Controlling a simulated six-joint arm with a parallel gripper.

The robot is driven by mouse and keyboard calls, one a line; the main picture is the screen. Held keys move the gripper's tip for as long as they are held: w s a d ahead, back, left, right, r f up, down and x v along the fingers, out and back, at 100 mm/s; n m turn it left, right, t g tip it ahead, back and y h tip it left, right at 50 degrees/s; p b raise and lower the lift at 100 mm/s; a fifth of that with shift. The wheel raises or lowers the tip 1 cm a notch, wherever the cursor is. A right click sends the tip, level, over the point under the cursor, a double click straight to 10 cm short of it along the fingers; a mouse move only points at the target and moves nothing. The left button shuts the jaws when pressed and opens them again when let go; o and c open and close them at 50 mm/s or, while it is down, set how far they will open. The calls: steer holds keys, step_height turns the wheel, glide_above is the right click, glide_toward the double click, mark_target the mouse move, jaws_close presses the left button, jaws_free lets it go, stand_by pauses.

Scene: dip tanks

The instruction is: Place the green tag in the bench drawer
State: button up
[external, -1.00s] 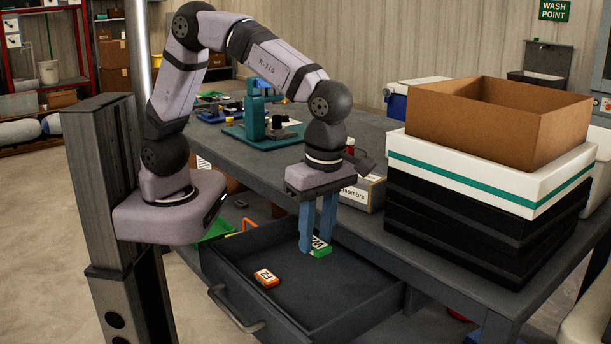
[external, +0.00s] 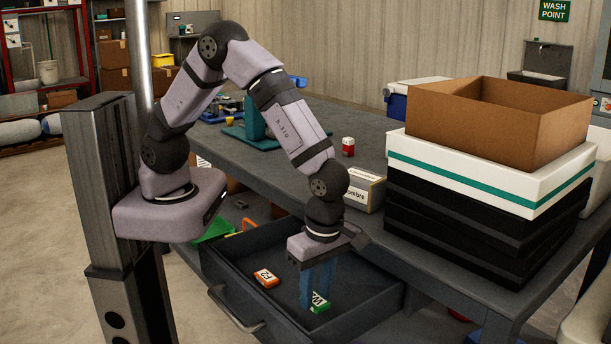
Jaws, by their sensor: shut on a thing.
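The green tag (external: 320,303) has a white face with dark marking. It is low inside the open bench drawer (external: 362,316), toward the drawer's front right. My gripper (external: 317,296) points down into the drawer with its blue fingers shut on the green tag. I cannot tell whether the tag touches the drawer floor. An orange tag (external: 266,278) with a white face lies on the drawer floor to the left of my gripper.
The workbench (external: 400,240) stands above the drawer. A labelled box (external: 363,190) and a red and white item (external: 348,146) sit on it. Stacked black and white trays with a cardboard box (external: 480,125) fill its right side. A teal fixture (external: 254,125) stands further back.

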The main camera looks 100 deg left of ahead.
mark_target(317, 300)
steer(key=shift+f, duration=2.1)
steer(key=shift+f, duration=0.15)
steer(key=o, duration=1)
steer(key=r, duration=0.8)
steer(key=w+d+r+b, duration=0.1)
steer(key=r, duration=0.3)
steer(key=shift+r, duration=0.15)
steer(key=shift+a, duration=0.1)
